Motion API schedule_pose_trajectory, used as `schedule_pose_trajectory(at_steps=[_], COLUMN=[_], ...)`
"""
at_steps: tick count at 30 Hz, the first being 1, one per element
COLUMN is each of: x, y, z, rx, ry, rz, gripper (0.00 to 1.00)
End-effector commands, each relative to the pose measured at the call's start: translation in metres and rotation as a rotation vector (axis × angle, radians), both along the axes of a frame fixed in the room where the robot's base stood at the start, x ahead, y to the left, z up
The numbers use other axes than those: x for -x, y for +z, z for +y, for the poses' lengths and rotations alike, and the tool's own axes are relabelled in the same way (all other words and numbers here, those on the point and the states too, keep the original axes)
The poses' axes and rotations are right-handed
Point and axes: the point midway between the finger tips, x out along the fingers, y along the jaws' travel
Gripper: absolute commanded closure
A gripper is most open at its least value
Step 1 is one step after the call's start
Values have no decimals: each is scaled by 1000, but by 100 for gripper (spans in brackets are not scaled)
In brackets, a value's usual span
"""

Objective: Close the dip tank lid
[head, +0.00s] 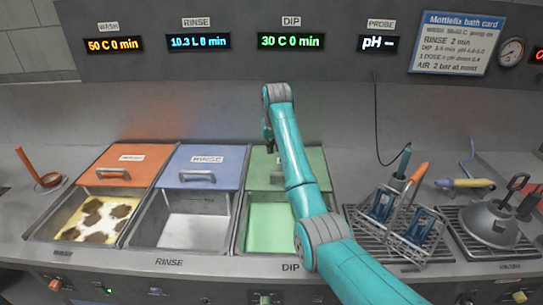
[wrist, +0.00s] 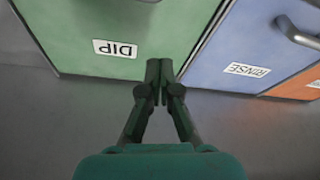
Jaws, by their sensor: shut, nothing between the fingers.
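The green dip tank lid (head: 260,171) covers the back part of the dip tank, and it fills the upper left of the wrist view (wrist: 150,35), where its DIP label is upside down. The front of the dip tank (head: 268,226) is uncovered, with green liquid showing.
The blue rinse lid (head: 199,167) and orange wash lid (head: 119,166) stand to the left, both tanks partly uncovered. A wire rack with blue-framed pieces (head: 405,222) and a grey hood (head: 492,222) stand right of my arm. A grey wall rises behind the lids.

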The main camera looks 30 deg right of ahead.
Motion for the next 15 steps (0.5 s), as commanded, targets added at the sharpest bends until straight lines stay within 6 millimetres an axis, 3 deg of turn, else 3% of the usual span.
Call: schedule_pose_trajectory(at_steps=[6,15], x=[-11,-23], y=[-36,-71], z=[-3,-7], rx=[-1,-1], ry=[1,1], rz=[2,0], gripper=[100,100])
